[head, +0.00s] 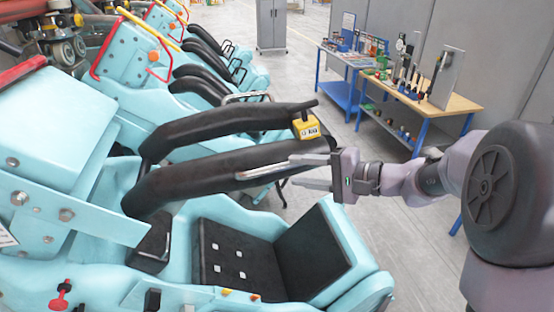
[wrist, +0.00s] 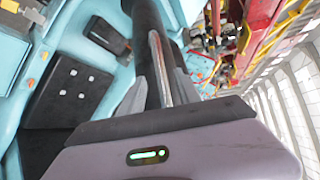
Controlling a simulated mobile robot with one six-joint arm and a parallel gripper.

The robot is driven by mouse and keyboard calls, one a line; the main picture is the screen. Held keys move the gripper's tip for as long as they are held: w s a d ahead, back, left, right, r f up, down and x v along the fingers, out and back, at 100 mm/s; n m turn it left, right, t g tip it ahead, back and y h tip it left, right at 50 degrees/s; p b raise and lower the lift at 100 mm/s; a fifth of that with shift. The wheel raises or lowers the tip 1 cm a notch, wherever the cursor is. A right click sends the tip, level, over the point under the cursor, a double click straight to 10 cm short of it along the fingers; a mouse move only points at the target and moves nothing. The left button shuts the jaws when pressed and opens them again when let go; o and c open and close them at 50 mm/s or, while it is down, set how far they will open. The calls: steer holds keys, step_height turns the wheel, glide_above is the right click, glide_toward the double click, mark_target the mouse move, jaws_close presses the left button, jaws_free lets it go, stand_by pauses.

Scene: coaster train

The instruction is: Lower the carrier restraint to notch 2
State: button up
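The carrier restraint (head: 190,178) is a pair of thick black padded bars reaching forward over the light-blue seat (head: 235,250), raised well clear of the cushion. A silver grab handle (head: 262,172) runs along the near bar. A yellow unit (head: 306,127) with small dark markings, too small to read, sits near the far bar's end. My gripper (head: 292,172) is at the handle's front end, fingers apart. In the wrist view, the handle (wrist: 161,68) lies between the open fingers (wrist: 160,85), with the black bar (wrist: 148,45) just beyond. Contact with the handle cannot be told.
More light-blue seats with black restraints (head: 205,70) stand behind at upper left. Workbenches (head: 425,98) with tools stand at the right rear, and a grey cabinet (head: 271,22) stands at the back. The floor (head: 335,105) between seats and benches is clear.

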mark_target(280, 169)
steer(key=p+x, duration=0.1)
steer(key=x, duration=0.5)
steer(key=shift+s+a+r, duration=0.1)
steer(key=shift+a, duration=0.1)
steer(key=shift+w+a, duration=0.2)
steer(key=shift+w, duration=0.1)
steer(key=shift+s, duration=0.1)
jaws_close()
stand_by(0.7)
